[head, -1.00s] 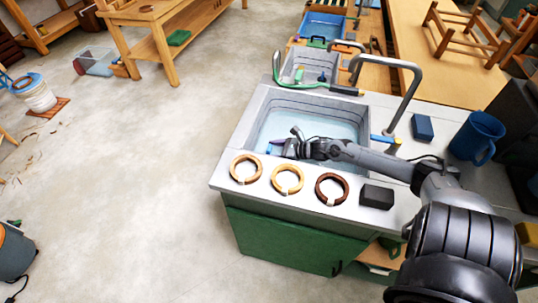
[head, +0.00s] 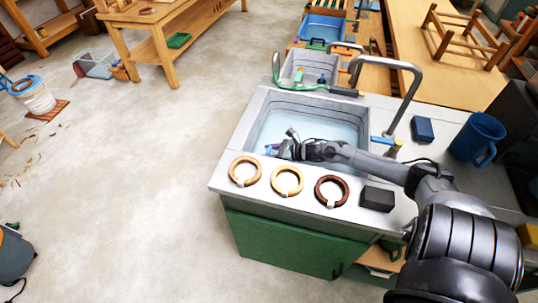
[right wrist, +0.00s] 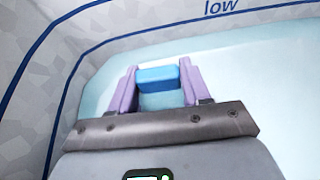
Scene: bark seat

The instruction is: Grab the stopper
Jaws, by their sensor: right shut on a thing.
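My right gripper (head: 274,150) is low in the sink basin (head: 270,118), near its front left part. In the right wrist view its two purple fingers (right wrist: 160,86) are closed on a small blue block-like piece, which I take to be the stopper (right wrist: 156,77). The piece sits between the fingertips, with pale blue water or basin floor around it. In the head view the piece is too small and covered to make out clearly. My left gripper is in neither view.
Three rings (head: 245,171) (head: 287,181) (head: 331,191) and a black block (head: 378,198) line the counter's front edge. A curved faucet (head: 408,95) rises at the basin's right. A blue mug (head: 477,139) and blue block (head: 423,129) stand farther right. A second, smaller sink (head: 310,67) lies behind.

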